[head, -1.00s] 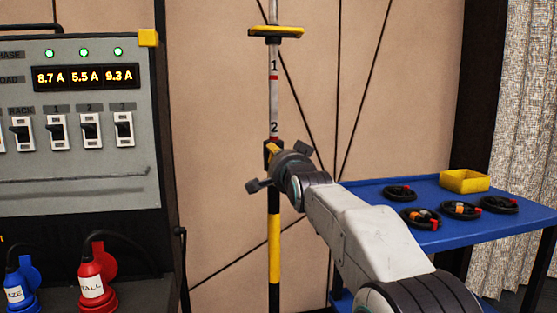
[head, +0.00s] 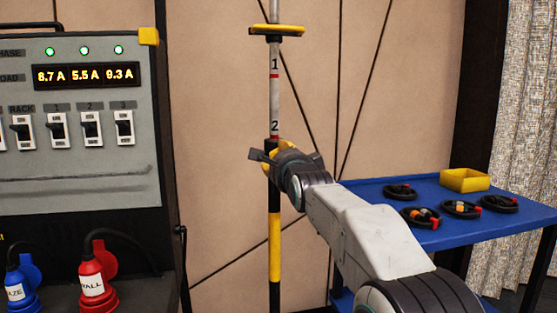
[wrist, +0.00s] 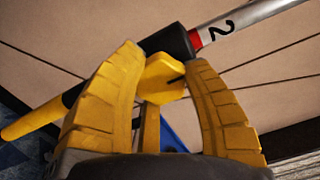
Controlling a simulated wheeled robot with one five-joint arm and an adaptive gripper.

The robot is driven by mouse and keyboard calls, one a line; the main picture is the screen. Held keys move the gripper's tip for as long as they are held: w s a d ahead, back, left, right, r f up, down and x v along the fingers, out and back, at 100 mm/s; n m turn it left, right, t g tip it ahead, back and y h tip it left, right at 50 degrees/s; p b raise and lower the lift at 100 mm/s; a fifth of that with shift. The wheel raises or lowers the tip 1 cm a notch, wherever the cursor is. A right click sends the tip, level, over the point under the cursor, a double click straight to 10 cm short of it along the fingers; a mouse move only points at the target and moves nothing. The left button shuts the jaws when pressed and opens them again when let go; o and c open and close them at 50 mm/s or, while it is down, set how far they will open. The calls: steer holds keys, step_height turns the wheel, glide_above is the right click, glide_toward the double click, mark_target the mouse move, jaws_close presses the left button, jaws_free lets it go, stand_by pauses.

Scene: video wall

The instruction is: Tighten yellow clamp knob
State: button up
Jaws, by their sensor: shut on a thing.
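The yellow clamp knob (wrist: 165,80) sits on the black collar (wrist: 168,44) of an upright pole. In the wrist view it lies between the two ridged yellow fingers of my gripper (wrist: 164,64). My gripper is shut on the knob, one finger at each side. In the head view my gripper (head: 270,157) is at the collar, just below the pole's mark "2" (head: 274,126). It hides most of the knob there.
A panel with switches (head: 90,128) and red and blue plugs (head: 93,285) stands at left. A blue table (head: 375,195) with coiled cables (head: 460,208) and a yellow tray (head: 465,181) is at right.

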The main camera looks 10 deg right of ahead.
steer(key=shift+d+m, duration=0.25)
steer(key=shift+m, duration=0.05)
stand_by(0.4)
steer(key=o, duration=0.9)
steer(key=shift+d, duration=0.15)
steer(key=o, duration=0.3)
steer(key=shift+s, duration=0.15)
steer(key=s, duration=1.1)
steer(key=shift+s, duration=0.35)
